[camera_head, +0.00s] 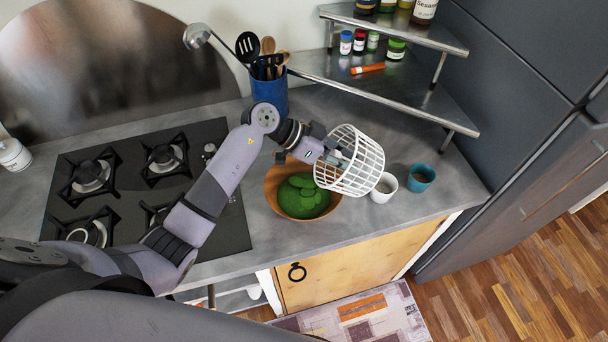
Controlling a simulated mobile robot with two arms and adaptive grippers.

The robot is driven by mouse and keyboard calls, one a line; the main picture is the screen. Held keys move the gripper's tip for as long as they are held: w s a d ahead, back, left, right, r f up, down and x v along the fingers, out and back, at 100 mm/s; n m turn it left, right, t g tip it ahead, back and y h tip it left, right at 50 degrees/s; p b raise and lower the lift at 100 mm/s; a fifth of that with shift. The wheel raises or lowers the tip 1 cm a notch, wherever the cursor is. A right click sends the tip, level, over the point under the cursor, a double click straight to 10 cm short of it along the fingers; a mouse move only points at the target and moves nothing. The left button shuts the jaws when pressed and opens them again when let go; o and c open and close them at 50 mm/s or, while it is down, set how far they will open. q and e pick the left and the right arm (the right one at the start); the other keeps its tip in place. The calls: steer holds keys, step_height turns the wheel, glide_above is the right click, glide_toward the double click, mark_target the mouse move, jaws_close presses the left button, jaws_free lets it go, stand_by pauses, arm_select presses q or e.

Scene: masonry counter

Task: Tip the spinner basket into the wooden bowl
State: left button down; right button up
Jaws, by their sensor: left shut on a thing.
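The white spinner basket (362,166) is a slatted round cage, tipped on its side above the counter. My left gripper (335,155) is shut on the spinner basket at its left side. The basket looks empty through its slats. The wooden bowl (271,187) stands on the counter just below and left of the basket. Green leaves (303,196) lie in the bowl. The basket and gripper overlap the bowl's upper right part in this view. My right gripper is not in view.
A white cup (383,188) and a teal cup (421,177) stand right of the bowl. A gas hob (130,190) lies left. A blue utensil crock (270,93) stands behind, beside tiered metal shelves (395,87) with jars. The counter's front edge is close to the bowl.

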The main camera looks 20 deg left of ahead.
mark_target(367, 162)
arm_select(q)
steer(key=shift+w+d+r+y, duration=0.1)
steer(key=shift+d+r+y, duration=0.1)
steer(key=shift+y, duration=0.2)
steer(key=y, duration=0.1)
steer(key=d+y, duration=0.1)
steer(key=shift+w+r+g+y, duration=0.15)
steer(key=shift+r+g+y, duration=0.15)
steer(key=shift+g, duration=0.1)
steer(key=d+y, duration=0.1)
steer(key=d+f+y, duration=0.1)
steer(key=shift+w+d+f+g+y, duration=0.15)
steer(key=shift+w+d+g+y, duration=0.15)
steer(key=shift+w, duration=0.1)
steer(key=shift+d+y, duration=0.35)
steer(key=shift+y, duration=0.05)
steer(key=d+f+y+b, duration=0.1)
steer(key=y, duration=0.1)
steer(key=d+f+g+y+b, duration=0.1)
steer(key=f, duration=0.1)
steer(key=shift+w+d+y, duration=0.2)
steer(key=shift+w+y, duration=0.15)
steer(key=shift+y, duration=0.05)
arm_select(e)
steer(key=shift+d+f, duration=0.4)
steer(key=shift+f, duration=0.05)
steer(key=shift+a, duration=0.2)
